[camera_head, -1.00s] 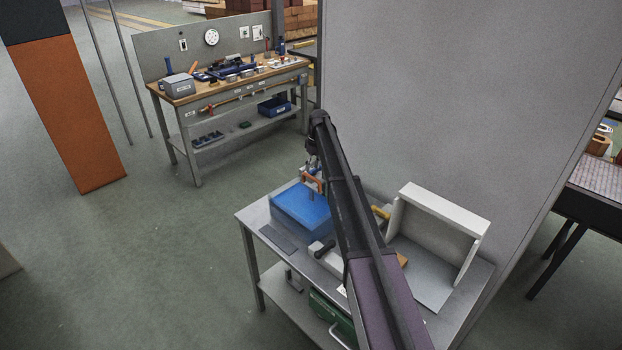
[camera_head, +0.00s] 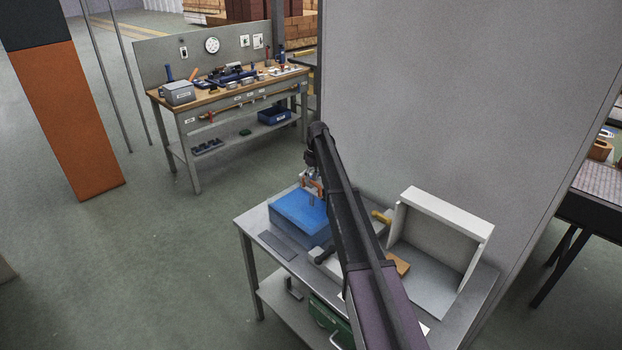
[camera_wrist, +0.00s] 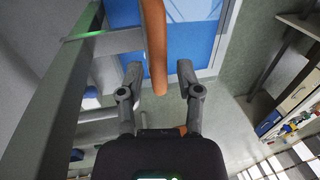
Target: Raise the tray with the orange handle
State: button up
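The blue tray (camera_head: 298,214) stands on the small grey table at its back left. Its orange handle (camera_head: 314,188) rises above it, partly hidden by my gripper and arm. In the wrist view the orange handle (camera_wrist: 154,45) runs down between the fingers, with the blue tray (camera_wrist: 190,38) beyond it. My gripper (camera_wrist: 159,75) is open, with one finger on each side of the handle and a gap on both sides. In the head view my gripper (camera_head: 311,177) is at the handle, small and hard to make out.
The grey table (camera_head: 258,220) also holds a dark flat plate (camera_head: 283,245), a white open-fronted box (camera_head: 440,235) and an orange-brown block (camera_head: 398,264). A green case (camera_head: 328,318) is on the lower shelf. A grey wall (camera_head: 450,100) rises close behind. The floor at left is clear.

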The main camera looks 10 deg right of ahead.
grip_shut()
jog(key=shift+r, duration=0.15)
jog(key=shift+r+p, duration=0.25)
jog(key=shift+p, duration=0.2)
jog(key=shift+o, duration=2.1)
grip_release()
jog(key=shift+f+b, duration=0.25)
jog(key=shift+b, duration=0.05)
jog(key=shift+f, duration=0.15)
notch_tip(320, 180, up, 14)
jog(key=w+d+p, duration=0.2)
jog(key=p, duration=1.2)
jog(key=s+f+m+t+b, duration=0.1)
jog(key=s+f+b, duration=0.4)
jog(key=s, duration=0.5)
jog(key=s+a+f+m+t+h+b, duration=0.1)
jog(key=s+f+b, duration=0.3)
jog(key=s, duration=0.7)
jog(key=s+f+m+t+b, duration=0.1)
jog(key=s+f+b, duration=0.4)
jog(key=s, duration=0.5)
jog(key=shift+s+a+f+m+b, duration=0.2)
jog(key=shift+a+f+m+b, duration=0.15)
jog(key=shift+m+b, duration=0.1)
